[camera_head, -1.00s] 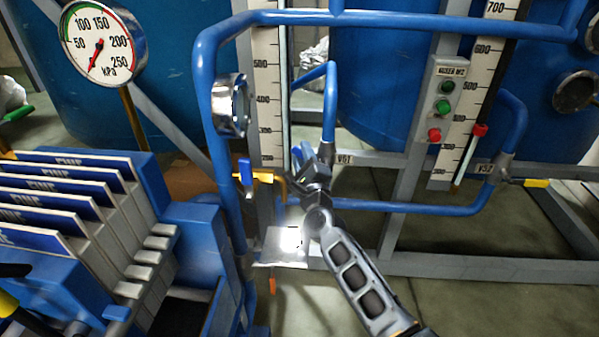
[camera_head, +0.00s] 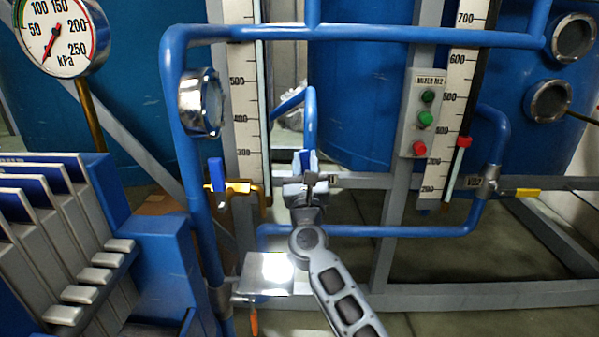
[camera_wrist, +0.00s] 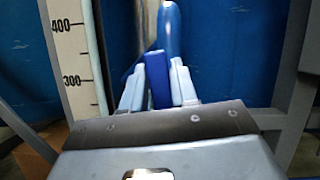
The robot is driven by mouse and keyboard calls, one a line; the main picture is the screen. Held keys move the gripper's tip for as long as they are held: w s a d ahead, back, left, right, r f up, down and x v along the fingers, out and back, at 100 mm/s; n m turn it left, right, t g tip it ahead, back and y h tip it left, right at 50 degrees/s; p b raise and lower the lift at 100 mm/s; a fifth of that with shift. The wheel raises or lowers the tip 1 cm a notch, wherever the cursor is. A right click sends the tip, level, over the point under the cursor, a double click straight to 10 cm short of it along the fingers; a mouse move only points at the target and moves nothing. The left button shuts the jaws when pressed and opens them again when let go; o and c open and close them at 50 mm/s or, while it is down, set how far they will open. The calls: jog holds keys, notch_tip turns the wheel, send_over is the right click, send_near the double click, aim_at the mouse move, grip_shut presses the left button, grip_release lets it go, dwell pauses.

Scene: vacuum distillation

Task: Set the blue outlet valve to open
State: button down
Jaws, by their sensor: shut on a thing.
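A blue valve handle (camera_head: 305,158) stands upright at the lower end of a blue pipe (camera_head: 310,122), centre of the head view. My gripper (camera_head: 306,168) is around it from the near side. In the wrist view, the blue handle (camera_wrist: 158,80) is between the two pale fingers of my gripper (camera_wrist: 158,92), which are shut on it. The handle looks roughly in line with the pipe behind it. The valve body is hidden behind my gripper. A second blue handle (camera_head: 215,172) stands upright on a brass fitting to the left, apart from my gripper.
A scale board (camera_head: 243,110) stands just left of my gripper. A button box (camera_head: 425,112) and a yellow-handled valve (camera_head: 527,193) are at right. A horizontal blue pipe (camera_head: 400,231) runs low. Blue-grey plates (camera_head: 80,225) fill the lower left. A pressure gauge (camera_head: 62,35) is at upper left.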

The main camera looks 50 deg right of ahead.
jog(key=shift+s+d+f+m+g+b, duration=0.1)
jog(key=shift+s+d+m+g+b, duration=0.15)
jog(key=shift+m, duration=0.45)
jog(key=c, duration=1)
grip_release()
jog(key=shift+o, duration=0.2)
jog(key=shift+a, duration=0.1)
jog(key=v, duration=0.5)
jog(key=shift+f, duration=0.1)
jog(key=p, duration=0.2)
send_near(308, 165)
jog(key=s+a+r, duration=0.2)
jog(key=s+a, duration=0.2)
jog(key=a, duration=0.1)
jog(key=shift+s+a, duration=0.1)
